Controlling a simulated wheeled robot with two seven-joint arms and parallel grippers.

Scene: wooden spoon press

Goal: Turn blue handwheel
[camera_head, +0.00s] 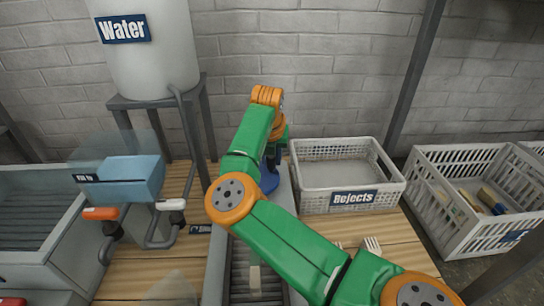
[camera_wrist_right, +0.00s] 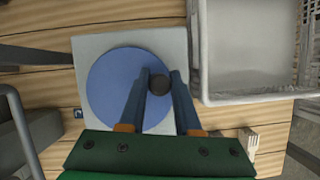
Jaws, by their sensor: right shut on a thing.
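The blue handwheel (camera_wrist_right: 108,88) is a flat blue disc on a grey square plate in the right wrist view. A dark round knob (camera_wrist_right: 159,84) stands near its right edge. My right gripper (camera_wrist_right: 160,78) is shut on this knob, with one finger on each side. In the head view, part of the handwheel (camera_head: 268,181) shows below my right gripper (camera_head: 273,158), and my green and orange arm hides the rest. My left gripper is not in view.
The white Rejects crate (camera_head: 312,204) stands close to the right of the handwheel. Forks (camera_head: 372,245) lie on the wooden table. A grey channel with a wooden piece (camera_head: 255,281) runs in front. A Water tank (camera_head: 150,65) and blue box (camera_head: 130,181) stand left.

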